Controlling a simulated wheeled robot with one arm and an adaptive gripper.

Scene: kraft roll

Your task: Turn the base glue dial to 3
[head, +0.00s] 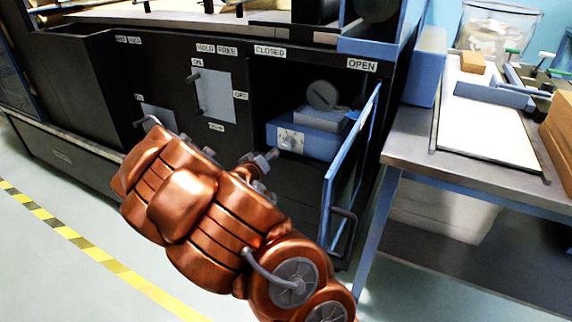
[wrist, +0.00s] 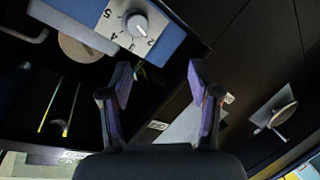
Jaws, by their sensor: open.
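The base glue dial (head: 291,141) is a small round grey knob on a pale plate, on the front of a blue unit (head: 312,143) inside the open cabinet compartment. In the wrist view the dial (wrist: 137,24) is at the top, left of centre, with numbers such as 5, 4 and 2 around it. I cannot tell which number it points to. My gripper (wrist: 160,82) is open and empty, its two fingers apart below the dial in that picture and not around it. In the head view my gripper (head: 268,157) is just left of the dial, partly hidden by my arm.
A blue-edged door (head: 350,160) stands open right of the compartment. Left of it is a grey panel (head: 215,97) with a handle, among labels reading HOLD, FREE and CLOSED. A grey side table (head: 405,150) with a white board (head: 487,130) stands at right.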

